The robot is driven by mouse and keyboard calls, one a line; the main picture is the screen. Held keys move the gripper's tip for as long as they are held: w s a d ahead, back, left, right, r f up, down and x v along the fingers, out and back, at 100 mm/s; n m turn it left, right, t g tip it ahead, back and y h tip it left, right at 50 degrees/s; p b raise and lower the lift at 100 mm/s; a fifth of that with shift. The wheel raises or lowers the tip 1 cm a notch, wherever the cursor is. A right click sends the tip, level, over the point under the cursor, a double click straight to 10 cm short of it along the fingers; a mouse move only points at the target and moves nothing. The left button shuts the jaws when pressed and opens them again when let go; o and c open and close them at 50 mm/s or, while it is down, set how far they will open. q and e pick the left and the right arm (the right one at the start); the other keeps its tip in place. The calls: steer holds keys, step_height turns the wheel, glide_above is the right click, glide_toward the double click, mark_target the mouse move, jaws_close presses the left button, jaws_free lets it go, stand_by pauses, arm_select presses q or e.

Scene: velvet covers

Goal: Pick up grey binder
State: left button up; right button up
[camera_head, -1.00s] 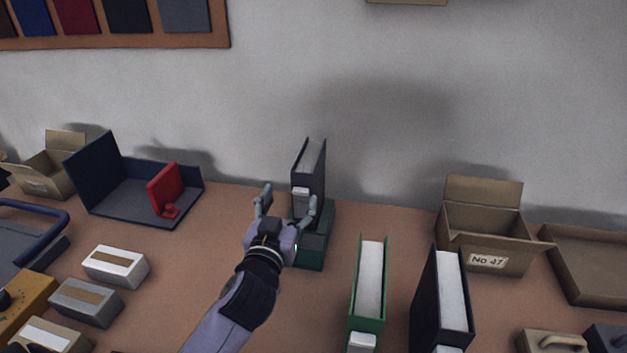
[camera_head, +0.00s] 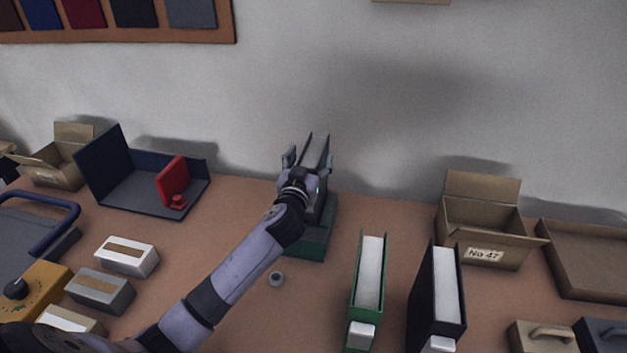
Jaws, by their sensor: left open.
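The grey binder (camera_head: 328,180) stands upright on a green block (camera_head: 317,240) near the back of the table, close to the wall. My left gripper (camera_head: 307,158) is open in front of the binder's upper part, with one finger on each side of it. The gripper and wrist hide much of the binder's front. I cannot tell whether the fingers touch it. My right gripper is not in view.
A green binder (camera_head: 369,285) and a black binder (camera_head: 440,295) stand front right. An open carton (camera_head: 483,245) is behind them. A blue open box (camera_head: 140,190) with a red piece (camera_head: 173,182) is at left, and wrapped packs (camera_head: 127,256) lie front left.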

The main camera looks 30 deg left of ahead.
arm_select(q)
steer(key=shift+x, duration=1)
jaws_close()
steer(key=shift+r, duration=0.1)
